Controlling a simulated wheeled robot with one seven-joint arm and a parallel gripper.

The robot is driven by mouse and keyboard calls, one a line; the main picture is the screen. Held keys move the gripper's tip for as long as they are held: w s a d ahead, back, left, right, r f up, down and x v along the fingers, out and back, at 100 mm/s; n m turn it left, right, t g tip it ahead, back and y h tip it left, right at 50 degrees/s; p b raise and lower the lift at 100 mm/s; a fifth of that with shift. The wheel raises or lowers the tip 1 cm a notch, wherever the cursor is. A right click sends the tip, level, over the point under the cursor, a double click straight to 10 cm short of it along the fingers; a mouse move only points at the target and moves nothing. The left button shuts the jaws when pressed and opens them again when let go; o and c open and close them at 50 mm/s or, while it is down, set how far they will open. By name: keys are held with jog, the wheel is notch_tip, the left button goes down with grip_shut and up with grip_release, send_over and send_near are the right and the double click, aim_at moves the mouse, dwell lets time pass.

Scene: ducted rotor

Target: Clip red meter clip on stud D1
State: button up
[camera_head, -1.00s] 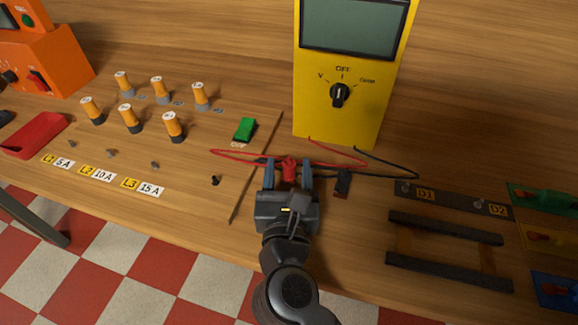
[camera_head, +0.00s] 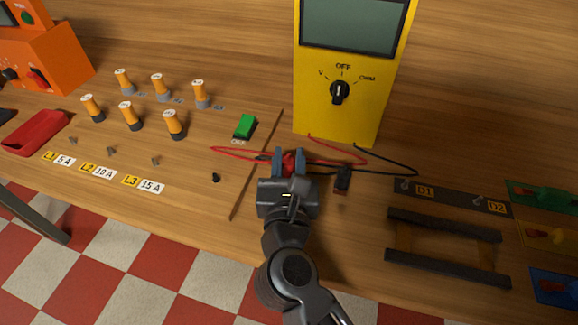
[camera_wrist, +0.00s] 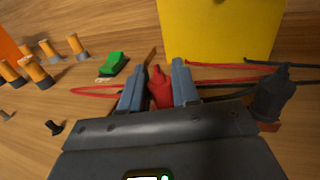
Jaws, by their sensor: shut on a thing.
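The red meter clip (camera_head: 290,162) is between the fingers of my gripper (camera_head: 289,160), which is shut on it, below the yellow meter. In the wrist view the red clip (camera_wrist: 161,90) stands between the two blue-grey fingertips (camera_wrist: 158,85). A red lead runs from it to the meter. Stud D1 (camera_head: 405,186) is at the left end of the dark strip (camera_head: 452,199), by the D1 label, to the right of my gripper and apart from it.
The black meter clip (camera_head: 343,179) lies just right of my gripper, with its black lead. The yellow meter (camera_head: 345,115) stands behind. A green switch (camera_head: 244,126) and orange fuses are left.

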aim_at(289, 161)
jog(key=shift+r, duration=0.1)
jog(key=shift+r, duration=0.5)
notch_tip(289, 161, up, 3)
jog(key=shift+f+p, duration=0.1)
jog(key=shift+p, duration=0.3)
jog(key=s+d+r+p, duration=0.2)
jog(key=d+r, duration=0.5)
jog(key=d, duration=0.4)
jog(key=shift+s+d+p, duration=0.15)
jog(key=shift+s+p, duration=0.15)
jog(key=shift+s, duration=0.25)
jog(key=shift+r+p, duration=0.2)
jog(key=shift+p, duration=0.45)
